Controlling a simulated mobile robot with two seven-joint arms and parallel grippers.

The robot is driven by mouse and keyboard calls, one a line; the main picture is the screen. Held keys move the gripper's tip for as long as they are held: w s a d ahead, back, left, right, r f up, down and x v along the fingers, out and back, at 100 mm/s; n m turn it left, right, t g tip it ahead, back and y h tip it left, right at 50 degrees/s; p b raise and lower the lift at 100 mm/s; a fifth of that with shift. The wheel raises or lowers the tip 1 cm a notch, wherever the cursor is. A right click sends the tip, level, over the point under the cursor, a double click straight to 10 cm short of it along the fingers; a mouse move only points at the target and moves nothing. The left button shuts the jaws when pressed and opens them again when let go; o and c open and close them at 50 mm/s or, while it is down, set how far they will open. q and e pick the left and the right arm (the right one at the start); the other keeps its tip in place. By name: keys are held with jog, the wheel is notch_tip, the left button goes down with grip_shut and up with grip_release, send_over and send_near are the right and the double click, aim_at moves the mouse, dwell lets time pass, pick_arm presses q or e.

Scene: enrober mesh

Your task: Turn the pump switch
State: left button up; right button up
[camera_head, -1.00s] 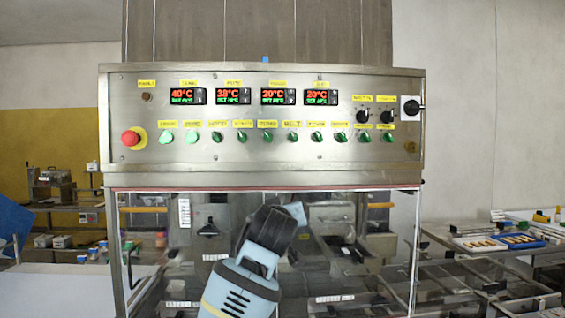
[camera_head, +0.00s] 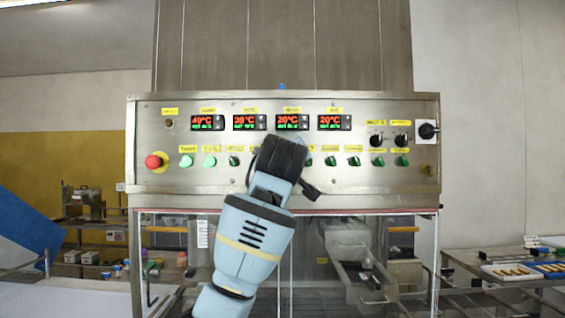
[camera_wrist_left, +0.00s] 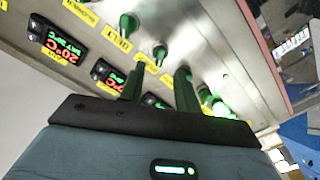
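The control panel (camera_head: 380,185) has a row of green switches under yellow labels. My left gripper (camera_wrist_left: 160,69) is raised in front of the middle of this row, and in the head view its body hides some switches and labels. In the left wrist view its two fingers are apart, with a green switch (camera_wrist_left: 160,52) in line with the gap between them. That switch is beside the one labelled BELT (camera_wrist_left: 118,43) and seems to be the pump switch; its label (camera_wrist_left: 150,65) is partly hidden. I cannot tell whether the fingers touch it. My right gripper is not in view.
A red emergency button (camera_head: 154,162) is at the panel's left end. Four temperature displays (camera_head: 292,122) are above the switches. Black knobs (camera_head: 402,140) and a black rotary switch (camera_head: 428,131) are at the right. Clear panes and machinery (camera_head: 355,265) are below the panel.

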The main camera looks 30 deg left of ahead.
pick_arm(q)
jog(key=shift+x, duration=2.3)
grip_shut()
